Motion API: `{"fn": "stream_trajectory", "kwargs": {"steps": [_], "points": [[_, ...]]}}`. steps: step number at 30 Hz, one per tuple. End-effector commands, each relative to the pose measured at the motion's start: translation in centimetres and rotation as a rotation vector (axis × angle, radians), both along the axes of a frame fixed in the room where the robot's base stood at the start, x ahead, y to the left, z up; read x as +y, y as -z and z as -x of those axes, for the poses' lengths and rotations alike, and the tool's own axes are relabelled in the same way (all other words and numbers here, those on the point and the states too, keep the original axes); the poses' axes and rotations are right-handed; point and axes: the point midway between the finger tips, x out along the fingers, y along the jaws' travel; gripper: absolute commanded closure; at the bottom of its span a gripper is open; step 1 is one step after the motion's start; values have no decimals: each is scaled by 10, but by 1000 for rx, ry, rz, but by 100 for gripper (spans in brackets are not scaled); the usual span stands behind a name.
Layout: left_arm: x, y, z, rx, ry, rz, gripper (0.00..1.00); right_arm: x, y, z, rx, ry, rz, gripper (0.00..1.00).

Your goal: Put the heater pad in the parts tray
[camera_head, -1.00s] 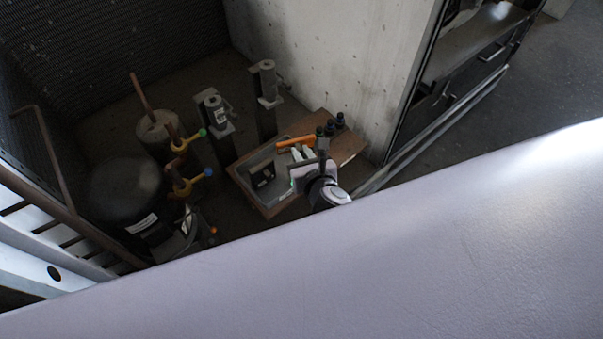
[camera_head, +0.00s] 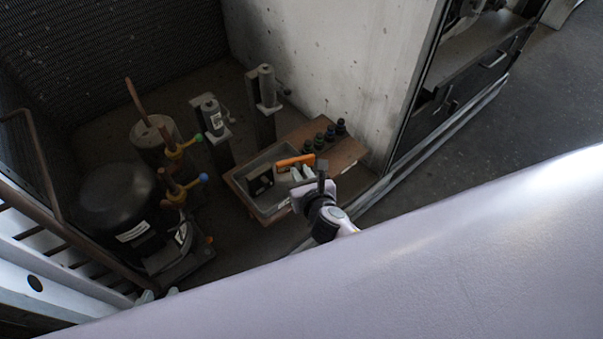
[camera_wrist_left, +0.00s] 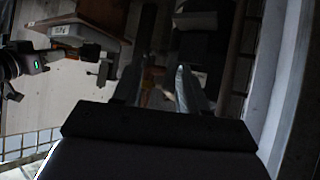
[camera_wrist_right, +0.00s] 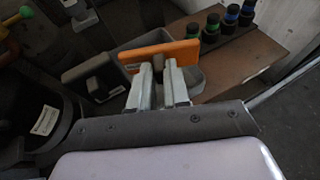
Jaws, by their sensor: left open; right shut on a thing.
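The heater pad looks to be the flat orange plate (camera_head: 294,161), which also shows in the right wrist view (camera_wrist_right: 160,54). My right gripper (camera_head: 303,174) is shut on its lower edge and holds it upright at the right part of the grey parts tray (camera_head: 262,207). In the right wrist view, the fingers (camera_wrist_right: 160,72) hide part of the pad. I cannot tell whether the pad touches the tray. My left gripper (camera_head: 157,296) is open and empty at the lower left; its fingers show apart in the left wrist view (camera_wrist_left: 160,85).
A black block (camera_head: 261,182) lies in the tray. Several dark knobs (camera_head: 330,137) stand on the wooden board (camera_head: 345,155) behind it. A concrete wall (camera_head: 340,60) rises behind.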

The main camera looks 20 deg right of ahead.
Motion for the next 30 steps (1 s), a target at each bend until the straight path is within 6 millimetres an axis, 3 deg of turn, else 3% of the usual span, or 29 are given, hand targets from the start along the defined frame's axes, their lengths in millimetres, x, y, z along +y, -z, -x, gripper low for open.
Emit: {"fn": "stream_trajectory", "kwargs": {"steps": [10,11,12,13,22,28,30], "points": [[-9,-5,-6,-24,19,7,57,0,8,0,-1,0,1,100],[-9,-5,-7,-25,19,8,57,0,8,0,0,0,1,77],[-9,-5,-7,-26,18,7,57,0,8,0,0,0,1,64],[-9,-6,-7,-27,18,7,57,0,8,0,0,0,1,58],[-7,-6,-7,-26,15,6,57,0,7,0,0,0,0,58],[-1,-14,-5,-15,2,4,57,0,-10,0,-1,0,-1,58],[3,-8,-3,-5,-6,-2,57,-2,-8,0,1,-1,2,58]]}}
